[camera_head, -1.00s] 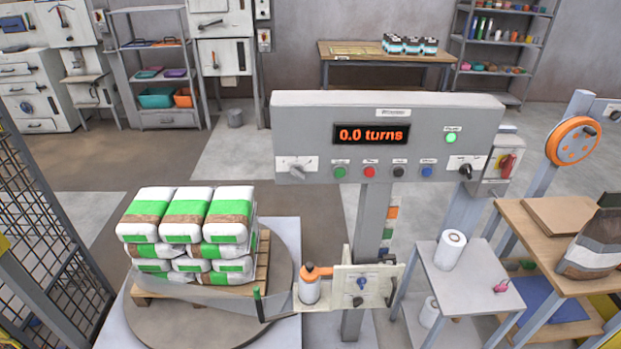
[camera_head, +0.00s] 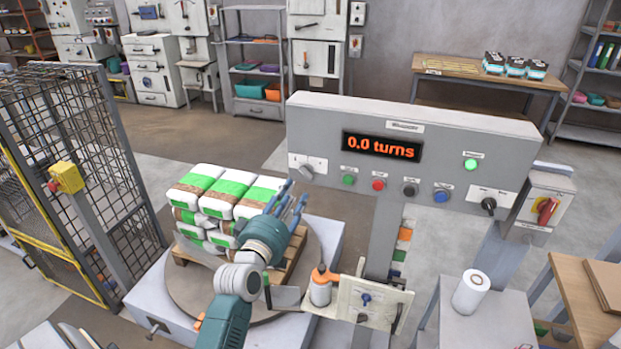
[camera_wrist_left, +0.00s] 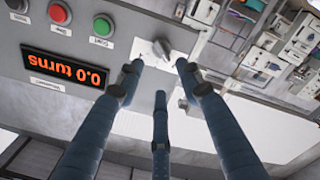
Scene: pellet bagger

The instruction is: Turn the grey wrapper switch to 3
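The grey wrapper switch (camera_head: 306,170) is a grey knob on a white plate at the left end of the grey control panel (camera_head: 430,135). Its position numbers are too small to read. In the left wrist view the knob (camera_wrist_left: 161,48) shows just beyond the spread fingertips, apart from them. My left gripper (camera_head: 290,198) is open and empty, below and slightly left of the knob in the head view; its blue fingers (camera_wrist_left: 160,80) also show in the wrist view. The panel display (camera_head: 381,147) reads 0.0 turns. My right gripper is not in view.
A row of buttons (camera_head: 378,185) and a black selector (camera_head: 489,205) sit further right on the panel. A wire fence (camera_head: 75,170) stands left. A red switch box (camera_head: 545,205) is at right.

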